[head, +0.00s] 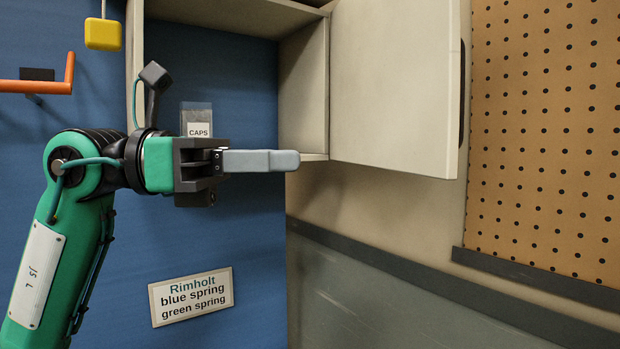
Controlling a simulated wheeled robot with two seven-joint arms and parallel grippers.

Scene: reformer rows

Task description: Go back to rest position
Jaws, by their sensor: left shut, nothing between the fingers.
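My left gripper (297,160) reaches in from the left on its green arm. Its grey fingers are together and point right, with nothing held. The fingers show in front of the lower edge of an open wall cabinet (303,95). The cabinet's pale door (395,85) stands open to the right of the fingertips. My right gripper does not show.
A container labelled CAPS (197,115) shows just behind my left wrist. A sign (191,296) reads Rimholt, blue spring, green spring. An orange bar (40,86) and a yellow block (103,34) are at upper left. A pegboard (550,130) is on the right.

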